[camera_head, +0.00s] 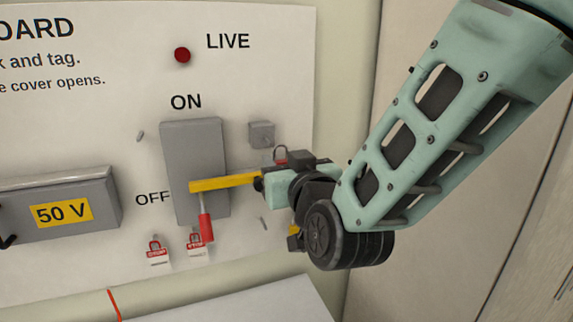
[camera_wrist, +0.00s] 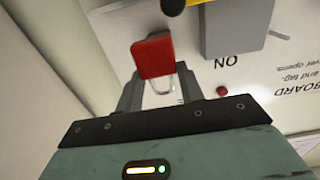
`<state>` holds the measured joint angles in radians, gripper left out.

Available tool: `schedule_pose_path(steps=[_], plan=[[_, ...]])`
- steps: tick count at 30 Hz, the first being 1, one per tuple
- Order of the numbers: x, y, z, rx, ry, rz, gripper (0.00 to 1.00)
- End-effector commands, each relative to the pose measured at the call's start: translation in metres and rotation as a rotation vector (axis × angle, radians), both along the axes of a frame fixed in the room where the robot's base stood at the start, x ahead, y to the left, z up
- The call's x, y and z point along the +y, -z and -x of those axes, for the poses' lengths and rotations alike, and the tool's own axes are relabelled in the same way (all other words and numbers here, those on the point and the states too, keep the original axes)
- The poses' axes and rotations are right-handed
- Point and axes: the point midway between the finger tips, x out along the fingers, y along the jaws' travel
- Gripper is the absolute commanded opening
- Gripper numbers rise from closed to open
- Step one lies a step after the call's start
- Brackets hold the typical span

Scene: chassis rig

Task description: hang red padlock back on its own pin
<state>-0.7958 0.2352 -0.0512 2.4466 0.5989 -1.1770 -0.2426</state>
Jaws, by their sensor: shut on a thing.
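A red padlock (camera_wrist: 154,57) with a metal shackle is between the fingers of my gripper (camera_wrist: 160,88) in the wrist view. My gripper is shut on it, and the shackle shows between the fingers. In the head view, only a little red and the shackle of the padlock (camera_head: 281,157) show above my gripper (camera_head: 272,170). Small grey pins stick out of the board, one at upper left of the switch box (camera_head: 140,136) and one at lower right of it (camera_head: 263,223). I cannot tell which is the padlock's own pin.
A yellow bar (camera_head: 222,183) crosses the grey switch box (camera_head: 193,140), with a red handle (camera_head: 206,228) below. Two red-and-white tags (camera_head: 157,251) (camera_head: 196,243) hang under it. A grey 50 V box (camera_head: 100,190) is left; a small grey block (camera_head: 261,134) is right.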

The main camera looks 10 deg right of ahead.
Motion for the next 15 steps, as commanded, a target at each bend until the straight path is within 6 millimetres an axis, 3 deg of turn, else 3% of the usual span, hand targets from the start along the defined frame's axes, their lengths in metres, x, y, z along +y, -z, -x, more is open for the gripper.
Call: schedule_pose_path(steps=[15], plan=[[0.005,0.001,-0.025,0.000,0.001,0.001,0.13]])
